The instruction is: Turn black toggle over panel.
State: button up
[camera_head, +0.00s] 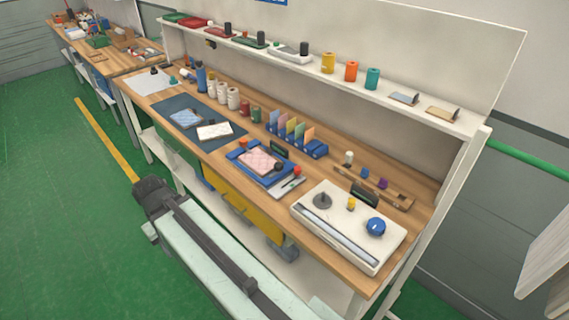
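A white panel (342,250) lies at the right front of the wooden workbench. On it are a dark grey toggle or knob with a short upright stem (322,200), a small yellow peg (351,204), a round blue knob (376,226) and a long grey strip along the front. I cannot tell for sure which dark part is the black toggle. A black block (364,195) stands just behind the panel. My pale arm with dark joints crosses the lower middle, in front of the bench and apart from the panel. My gripper's fingers do not show.
A blue tray with a pink patterned pad (262,160) lies left of the panel, beside a grey piece with red and black knobs (288,182). A wooden rack (399,200) stands behind the panel. An upper shelf (300,65) carries colored cylinders.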

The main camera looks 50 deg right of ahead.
aim_at(279, 166)
jog(key=z, duration=0.05)
jog(key=i, duration=1)
